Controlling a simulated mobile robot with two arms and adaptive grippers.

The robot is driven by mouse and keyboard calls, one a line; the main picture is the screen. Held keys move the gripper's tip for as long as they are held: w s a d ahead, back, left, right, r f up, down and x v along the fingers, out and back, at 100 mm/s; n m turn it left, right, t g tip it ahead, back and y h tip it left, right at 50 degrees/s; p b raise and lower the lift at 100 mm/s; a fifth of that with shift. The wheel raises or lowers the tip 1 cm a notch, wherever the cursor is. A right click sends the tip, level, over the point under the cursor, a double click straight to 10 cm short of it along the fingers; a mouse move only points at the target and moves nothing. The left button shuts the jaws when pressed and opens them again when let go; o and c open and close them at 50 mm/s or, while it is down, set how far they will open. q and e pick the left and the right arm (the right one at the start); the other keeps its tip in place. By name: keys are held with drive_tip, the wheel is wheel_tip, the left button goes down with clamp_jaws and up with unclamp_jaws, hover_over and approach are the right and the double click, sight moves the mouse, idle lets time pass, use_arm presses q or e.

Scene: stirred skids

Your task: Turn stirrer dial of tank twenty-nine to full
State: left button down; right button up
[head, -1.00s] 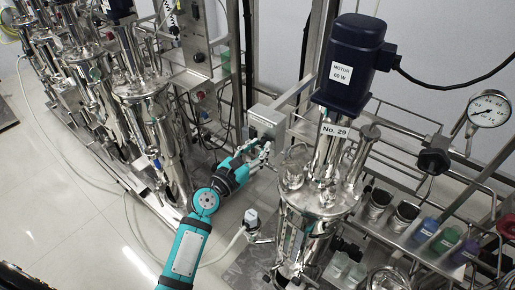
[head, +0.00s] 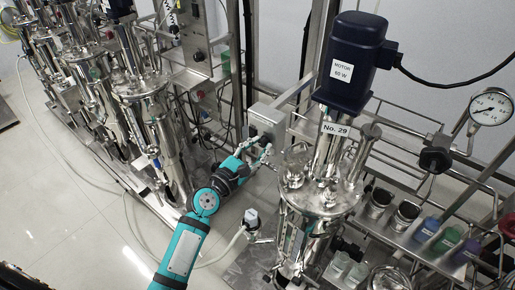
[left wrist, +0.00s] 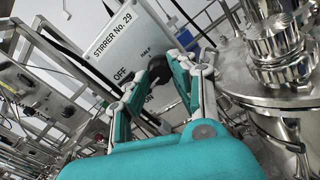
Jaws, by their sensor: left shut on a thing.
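The tank with the "No. 29" tag (head: 335,129) stands right of centre in the head view, under a dark blue motor (head: 353,62). Its grey stirrer box (head: 268,117) is to the left of the motor. In the left wrist view the box plate (left wrist: 108,47) reads "STIRRER No. 29", with OFF, HALF and ON lettering; other markings are hidden. My left gripper (head: 262,152) is at the box front. In the left wrist view, its fingers (left wrist: 165,80) are shut around the black dial (left wrist: 160,73), partly covering it. The dial's exact pointing is unclear. My right gripper is not in view.
A pressure gauge (head: 491,106) and a rack with cups and coloured bottles (head: 426,229) are at the right. A white-handled valve (head: 251,218) with a hose is below my left gripper. Other steel tanks (head: 145,90) stand at the left.

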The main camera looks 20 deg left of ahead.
use_arm(q)
drive_tip(key=m+b, duration=0.1)
drive_tip(key=m, duration=0.4)
drive_tip(key=shift+f+m, duration=0.1)
drive_tip(key=shift+m, duration=0.3)
drive_tip(key=m, duration=0.5)
drive_tip(key=shift+m+h, duration=0.3)
drive_tip(key=m, duration=0.4)
drive_tip(key=shift+m, duration=0.4)
drive_tip(key=m, duration=0.5)
drive_tip(key=shift+m, duration=0.3)
drive_tip(key=m+p, duration=0.1)
drive_tip(key=m, duration=0.5)
drive_tip(key=shift+f+m+g+h+p, duration=0.1)
drive_tip(key=shift+m+g+h+p, duration=0.2)
drive_tip(key=shift+g+p, duration=0.1)
drive_tip(key=m+p, duration=0.1)
drive_tip(key=m, duration=0.4)
drive_tip(key=shift+a, duration=0.1)
drive_tip(key=m, duration=0.5)
drive_tip(key=shift+m+p, duration=0.3)
drive_tip(key=shift+m, duration=0.1)
drive_tip(key=m, duration=0.5)
drive_tip(key=shift+m, duration=0.3)
